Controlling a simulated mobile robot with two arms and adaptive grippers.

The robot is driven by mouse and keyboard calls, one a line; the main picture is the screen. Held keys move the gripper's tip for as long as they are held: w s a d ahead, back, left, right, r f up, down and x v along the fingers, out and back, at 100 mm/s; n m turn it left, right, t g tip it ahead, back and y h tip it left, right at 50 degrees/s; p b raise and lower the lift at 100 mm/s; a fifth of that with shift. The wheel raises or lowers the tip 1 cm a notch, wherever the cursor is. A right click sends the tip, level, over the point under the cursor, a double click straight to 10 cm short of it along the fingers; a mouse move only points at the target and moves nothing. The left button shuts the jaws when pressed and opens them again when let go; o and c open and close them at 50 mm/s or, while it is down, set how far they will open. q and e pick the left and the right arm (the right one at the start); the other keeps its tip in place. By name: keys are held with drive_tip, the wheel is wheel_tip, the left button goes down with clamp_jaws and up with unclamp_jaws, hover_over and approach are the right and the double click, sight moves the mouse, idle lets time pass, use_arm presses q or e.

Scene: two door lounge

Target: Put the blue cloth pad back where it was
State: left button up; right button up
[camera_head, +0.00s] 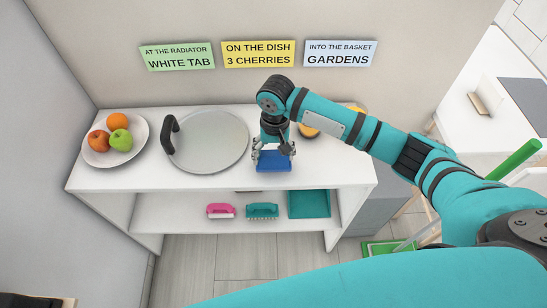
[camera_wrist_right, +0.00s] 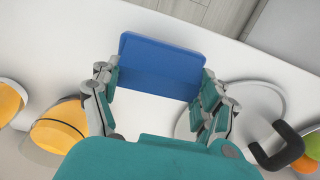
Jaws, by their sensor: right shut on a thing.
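The blue cloth pad (camera_head: 273,166) is at the front of the white shelf unit's top, right of the round grey disc. My right gripper (camera_head: 272,155) points down and is shut on the pad. In the right wrist view the pad (camera_wrist_right: 162,66) sits between the two fingers of the gripper (camera_wrist_right: 158,90). I cannot tell whether the pad touches the shelf top or is held just above it. My left gripper is not in view.
A round grey disc with a black handle (camera_head: 210,142) and a fruit plate (camera_head: 140,150) stand left. Yellow-orange round things (camera_wrist_right: 60,125) are near the arm. The lower shelf holds a pink brush (camera_head: 221,211), a teal brush (camera_head: 262,211) and a teal tray (camera_head: 309,204). Three signs hang behind.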

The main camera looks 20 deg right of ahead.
sight(273, 160)
drive_tip(key=shift+w+d+f+p, duration=0.1)
drive_tip(key=shift+f+p, duration=0.1)
drive_tip(key=shift+f, duration=0.7)
drive_tip(key=shift+w+f+p, duration=0.1)
drive_tip(key=shift+f+p, duration=0.05)
drive_tip(key=shift+f, duration=0.7)
drive_tip(key=o, duration=1)
drive_tip(key=shift+f, duration=0.1)
drive_tip(key=shift+o, duration=0.2)
wheel_tip(273, 160, up, 12)
drive_tip(key=shift+d+r+b, duration=0.1)
drive_tip(key=shift+d+b, duration=0.05)
drive_tip(key=shift+b, duration=0.2)
